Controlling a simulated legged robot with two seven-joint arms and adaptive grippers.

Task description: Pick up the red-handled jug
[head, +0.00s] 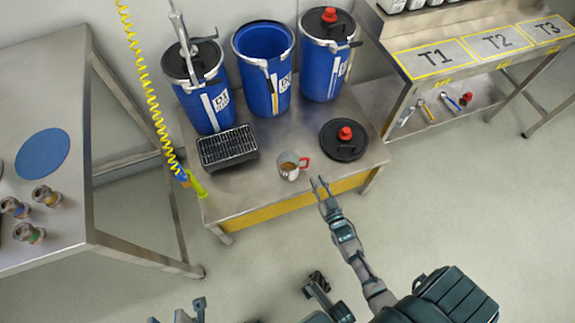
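The jug (288,166) is a small grey cup with a red handle on its right side and brownish contents. It stands upright on the steel bench, near the front edge. My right gripper (319,184) is open and empty, its two fingers apart and pointing toward the bench. It appears just to the right of and below the red handle in the picture, apart from it. Grey parts at the bottom edge may belong to my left arm, but its gripper cannot be made out clearly.
On the steel bench (240,196) are blue drums (264,77), a black grated box (227,147) and a black lid (343,141) with a red knob, right of the jug. A yellow coiled hose (146,85) hangs left. A left table (70,90) holds small jars.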

